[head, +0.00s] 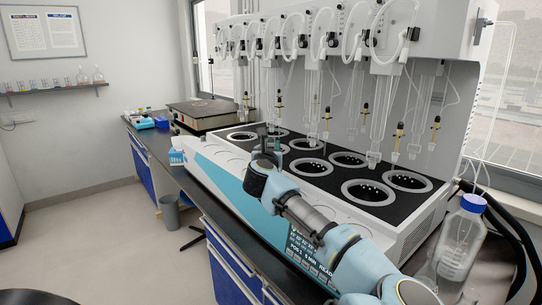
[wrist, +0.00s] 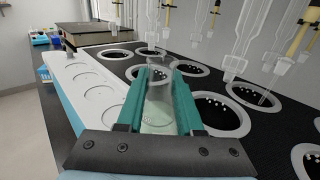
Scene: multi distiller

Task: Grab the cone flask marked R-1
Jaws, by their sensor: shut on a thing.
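My gripper (wrist: 160,90) shows in the wrist view with its two teal fingers on either side of a clear glass flask (wrist: 158,112). The fingers are shut on the flask, which has a narrow neck and a pale greenish lower part. No R-1 mark can be read on it. In the head view my gripper (head: 270,145) is over the black top of the distiller (head: 325,178), among the round wells, and the flask is too small to make out there. Whether the flask's base touches anything is hidden.
Glass tubes (head: 378,120) hang from the distiller's upper housing over the wells. A large blue-capped bottle (head: 455,245) stands at the right. A hotplate (head: 202,113) and small blue items sit farther back on the bench. Shelf glassware (head: 85,76) is at the left wall.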

